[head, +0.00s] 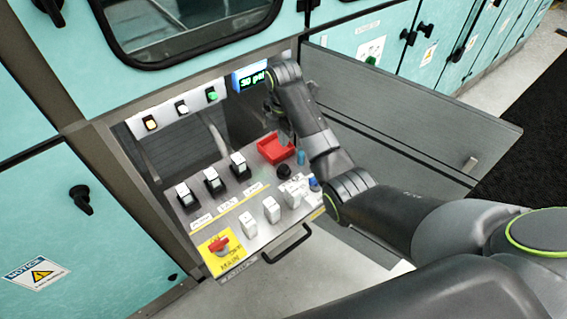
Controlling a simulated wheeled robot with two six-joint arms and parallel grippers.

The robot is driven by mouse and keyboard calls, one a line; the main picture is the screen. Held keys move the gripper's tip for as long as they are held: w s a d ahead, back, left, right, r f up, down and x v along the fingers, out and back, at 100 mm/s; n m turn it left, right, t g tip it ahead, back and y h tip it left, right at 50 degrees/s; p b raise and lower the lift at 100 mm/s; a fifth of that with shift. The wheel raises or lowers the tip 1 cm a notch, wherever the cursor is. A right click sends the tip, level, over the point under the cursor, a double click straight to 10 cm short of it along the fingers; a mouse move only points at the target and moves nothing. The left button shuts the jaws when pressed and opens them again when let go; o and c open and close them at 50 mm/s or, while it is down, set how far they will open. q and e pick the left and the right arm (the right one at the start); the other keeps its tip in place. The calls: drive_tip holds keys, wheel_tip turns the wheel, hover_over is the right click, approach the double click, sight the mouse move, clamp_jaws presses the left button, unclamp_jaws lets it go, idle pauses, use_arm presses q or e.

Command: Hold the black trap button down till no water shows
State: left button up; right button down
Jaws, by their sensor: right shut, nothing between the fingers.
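A small round black button (284,171) sits on the sloped control panel (262,190), in front of a red box-like part (274,150). I take it for the trap button, but no label on it is readable. My right gripper (284,137) points down over the back of the panel, by the red part. It is shut and empty, and appears apart from the black button. A small blue cylinder (301,157) stands beside the red part; I cannot tell whether it shows water. My left gripper is not in view.
The panel carries several black-and-white switches (213,181), white rockers (271,209), a red main switch (219,245) on yellow and a blue knob (314,184). A lit display (249,78) is behind. The open grey door (410,120) stands right of my forearm.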

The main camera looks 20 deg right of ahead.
sight(284, 168)
wheel_tip(284, 168, down, 11)
drive_tip(key=shift+r, duration=0.1)
drive_tip(key=shift+f, duration=0.2)
